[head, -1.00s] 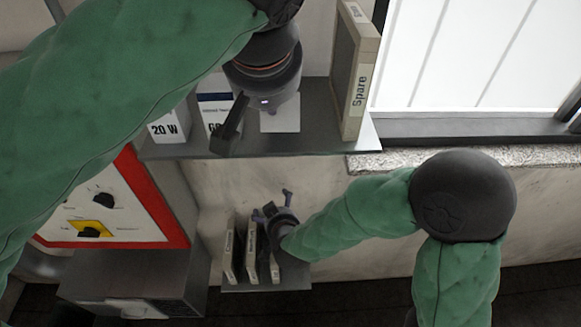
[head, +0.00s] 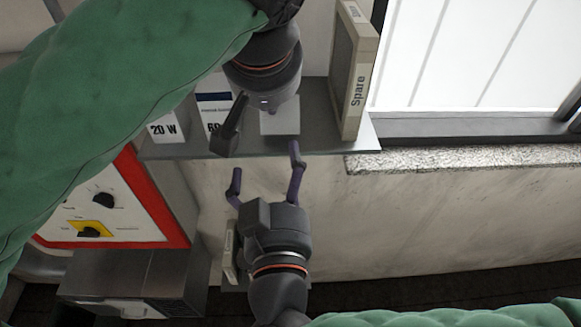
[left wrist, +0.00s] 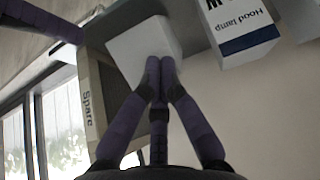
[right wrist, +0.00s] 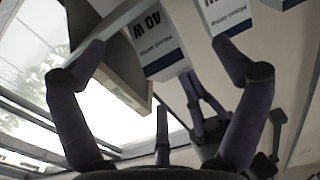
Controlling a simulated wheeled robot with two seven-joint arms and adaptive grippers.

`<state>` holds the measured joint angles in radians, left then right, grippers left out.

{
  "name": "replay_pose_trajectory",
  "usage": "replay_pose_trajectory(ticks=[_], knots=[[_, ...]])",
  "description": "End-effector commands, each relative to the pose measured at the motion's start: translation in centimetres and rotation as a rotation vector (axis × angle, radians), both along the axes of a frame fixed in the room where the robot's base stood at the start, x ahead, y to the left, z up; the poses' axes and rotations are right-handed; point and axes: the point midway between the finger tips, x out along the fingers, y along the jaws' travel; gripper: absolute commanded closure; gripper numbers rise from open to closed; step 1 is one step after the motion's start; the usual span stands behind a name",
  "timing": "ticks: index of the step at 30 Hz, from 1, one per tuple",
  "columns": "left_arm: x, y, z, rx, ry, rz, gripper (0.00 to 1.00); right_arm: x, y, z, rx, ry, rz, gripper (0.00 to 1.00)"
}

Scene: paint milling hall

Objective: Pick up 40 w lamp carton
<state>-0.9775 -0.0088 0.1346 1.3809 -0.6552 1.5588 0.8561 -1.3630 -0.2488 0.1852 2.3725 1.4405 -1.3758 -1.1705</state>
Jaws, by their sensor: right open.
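The 40 W lamp carton (right wrist: 155,40) is white with a dark blue band and stands on the upper shelf. In the head view its white lower part (head: 281,123) shows below my left gripper. In the left wrist view its blank side (left wrist: 133,42) shows beyond the fingers. My left gripper (left wrist: 160,66) has its fingertips together, over or against the carton; I cannot tell if they touch it. My right gripper (head: 264,160) is open and empty below the shelf front. In the right wrist view the carton appears between its spread fingers (right wrist: 158,50).
A 60 W carton (head: 214,115) and a 20 W carton (head: 165,128) stand left of it on the shelf (head: 310,140). A binder marked Spare (head: 357,80) stands at the right end. A lower binder (head: 229,250) and a red-framed panel (head: 130,205) are below left.

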Motion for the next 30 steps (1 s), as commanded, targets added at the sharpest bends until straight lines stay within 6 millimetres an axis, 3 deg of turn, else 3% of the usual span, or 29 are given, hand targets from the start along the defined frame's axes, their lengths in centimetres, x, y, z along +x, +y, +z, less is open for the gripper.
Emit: replay_pose_trajectory(ticks=[6, 19, 23, 30], knots=[[0.0, 0.0, 0.0, 0.0, 0.0, 0.0, 1.0, -1.3, -2.1, 2.1, -0.002, -0.024, -0.033, 0.03], [0.0, 0.0, 0.0, 0.0, 0.0, 0.0, 1.0, -1.2, -2.3, 2.3, -0.004, -0.026, -0.039, 0.03], [0.0, 0.0, 0.0, 0.0, 0.0, 0.0, 1.0, -0.6, -2.4, 2.2, -0.003, -0.025, -0.04, 0.03], [0.0, 0.0, 0.0, 0.0, 0.0, 0.0, 1.0, 2.3, -2.4, 2.2, -0.004, -0.024, -0.044, 0.03]])
